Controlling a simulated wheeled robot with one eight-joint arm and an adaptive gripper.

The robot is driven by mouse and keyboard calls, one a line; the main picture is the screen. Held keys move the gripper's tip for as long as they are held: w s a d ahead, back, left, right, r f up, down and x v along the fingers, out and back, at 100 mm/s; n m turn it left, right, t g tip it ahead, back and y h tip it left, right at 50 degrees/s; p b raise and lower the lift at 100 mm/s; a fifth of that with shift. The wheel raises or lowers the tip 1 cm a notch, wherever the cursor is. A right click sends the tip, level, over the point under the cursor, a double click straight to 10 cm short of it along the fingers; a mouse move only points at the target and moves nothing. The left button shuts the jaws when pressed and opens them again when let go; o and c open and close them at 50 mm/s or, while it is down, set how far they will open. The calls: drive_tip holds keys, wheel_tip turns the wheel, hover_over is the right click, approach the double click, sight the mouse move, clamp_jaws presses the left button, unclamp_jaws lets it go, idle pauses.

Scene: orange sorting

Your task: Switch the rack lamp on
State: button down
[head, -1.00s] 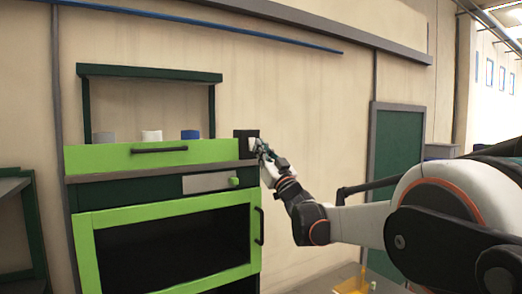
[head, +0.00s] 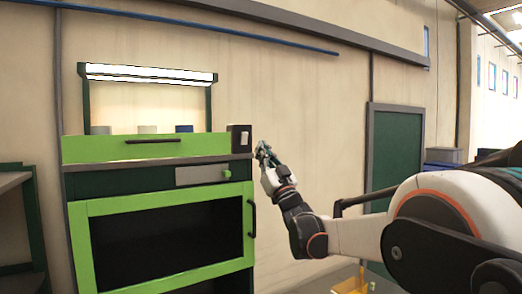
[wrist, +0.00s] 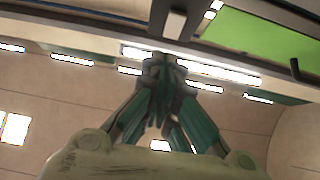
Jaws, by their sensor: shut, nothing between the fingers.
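A dark switch box (head: 234,139) with a white rocker (head: 243,138) sits at the right end of the green drawer. The box also shows in the wrist view (wrist: 163,38), above my fingertips. My gripper (head: 261,147) is shut and empty, a little to the right of the switch box and apart from it in the head view. In the wrist view my gripper's (wrist: 160,62) fingertips are together.
The green drawer front (head: 105,149) with a dark handle is shut. Several cups stand behind it. Below is a green-framed cabinet door (head: 160,204) with a dark handle.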

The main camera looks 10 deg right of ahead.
drive_tip(key=s+d+f+m+g+h+b, duration=0.1)
drive_tip(key=s+f+m+g+h+b, duration=0.15)
drive_tip(key=s+f+b, duration=0.7)
drive_tip(key=s+d+f+m+g+h+b, duration=0.1)
drive_tip(key=s+f+g+h+b, duration=0.2)
drive_tip(key=f, duration=1.2)
drive_tip(key=s+d+f+m+g+h+b, duration=0.1)
drive_tip(key=s+f+m+g+h+b, duration=0.15)
drive_tip(key=s+f+h+b, duration=0.65)
drive_tip(key=s+a+f+n+g+y+b, duration=0.1)
drive_tip(key=s+f+g+y+b, duration=0.1)
drive_tip(key=s+f, duration=0.5)
drive_tip(key=s+a+f+g+y+b, duration=0.1)
drive_tip(key=s+f+g+b, duration=0.3)
drive_tip(key=f, duration=1.4)
drive_tip(key=s+a+f+n+g+y+b, duration=0.1)
drive_tip(key=s+f+g+y+b, duration=0.2)
drive_tip(key=s+f, duration=0.8)
wheel_tip(320, 180, down, 2)
drive_tip(key=shift+a+f+n+g+b, duration=0.25)
drive_tip(key=shift+g+b, duration=0.25)
drive_tip(key=shift+b, duration=0.65)
drive_tip(key=shift+r+y, duration=0.1)
drive_tip(key=shift+y, duration=0.15)
